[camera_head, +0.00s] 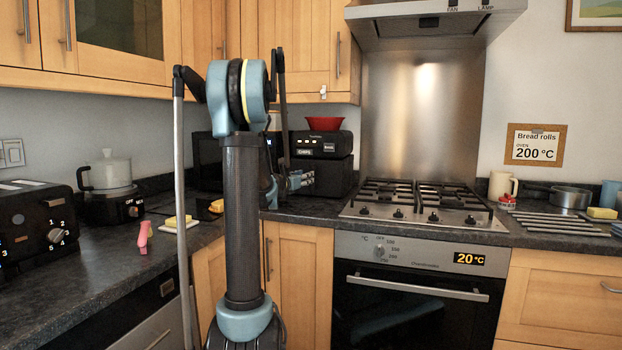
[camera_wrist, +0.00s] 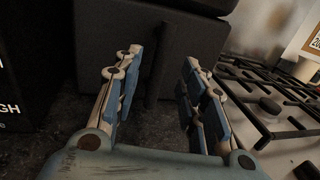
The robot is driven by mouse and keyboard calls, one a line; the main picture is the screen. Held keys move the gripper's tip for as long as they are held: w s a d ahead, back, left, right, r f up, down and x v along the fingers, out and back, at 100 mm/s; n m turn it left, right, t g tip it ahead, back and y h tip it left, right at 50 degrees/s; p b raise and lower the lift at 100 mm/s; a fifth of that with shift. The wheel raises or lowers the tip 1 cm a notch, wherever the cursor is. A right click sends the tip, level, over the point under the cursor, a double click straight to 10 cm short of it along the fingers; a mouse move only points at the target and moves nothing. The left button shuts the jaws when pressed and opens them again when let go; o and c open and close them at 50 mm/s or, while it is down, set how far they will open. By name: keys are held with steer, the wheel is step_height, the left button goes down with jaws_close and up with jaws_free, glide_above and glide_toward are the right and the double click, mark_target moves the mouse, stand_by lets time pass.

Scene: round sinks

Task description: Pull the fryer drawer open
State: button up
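The fryer is a black box with an upper control panel (camera_head: 318,144) and a lower drawer (camera_head: 336,177), standing on the back corner counter. The drawer looks shut. In the wrist view the dark drawer front (camera_wrist: 185,50) fills the top middle, with a dark upright handle (camera_wrist: 158,72) on it. My gripper (camera_wrist: 161,62) is open, with its blue-padded fingers on either side of the handle. No finger visibly touches it. In the head view my gripper (camera_head: 293,182) is in front of the fryer, and my arm hides part of the fryer's left side.
A red bowl (camera_head: 324,124) sits on top of the fryer. The gas hob (camera_head: 418,199) is close on the right. A black microwave (camera_head: 207,160) stands to the left, partly behind my arm. Wall cupboards (camera_head: 308,45) hang above.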

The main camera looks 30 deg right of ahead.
mark_target(321, 175)
steer(key=x, duration=0.7)
steer(key=shift+d, duration=0.1)
